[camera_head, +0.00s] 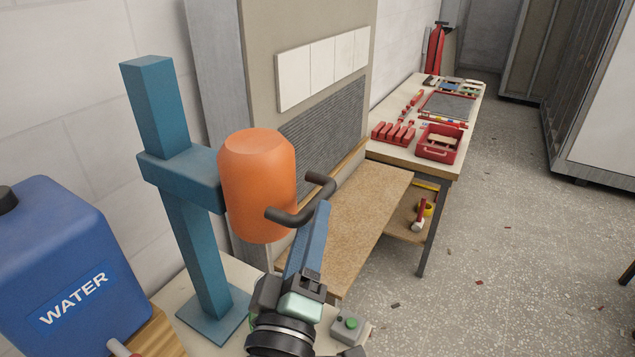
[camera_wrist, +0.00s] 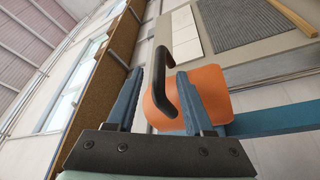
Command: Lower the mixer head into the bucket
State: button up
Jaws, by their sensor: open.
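The mixer head is an orange, rounded cylinder (camera_head: 257,185) raised on a teal post (camera_head: 192,230) with a side arm. A dark bent handle (camera_head: 322,190) sticks out from its side. My gripper (camera_head: 321,208) is at this handle, its blue fingers pointing up toward it. In the wrist view the handle (camera_wrist: 161,67) shows between the open fingertips (camera_wrist: 159,73), closer to the right finger, with the orange head (camera_wrist: 212,92) behind. I cannot tell whether a finger touches it. No bucket is visible in either view.
A blue water canister (camera_head: 60,265) stands at the lower left. A small box with a green button (camera_head: 347,326) is beside my wrist. A tiled panel (camera_head: 322,65) and a brown board (camera_head: 350,225) are behind. A bench with red trays (camera_head: 437,145) stands beyond; floor at right is mostly clear.

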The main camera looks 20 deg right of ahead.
aim_at(317, 196)
jog(key=p+x, duration=0.1)
jog(key=x, duration=0.4)
grip_shut()
dwell(1.4)
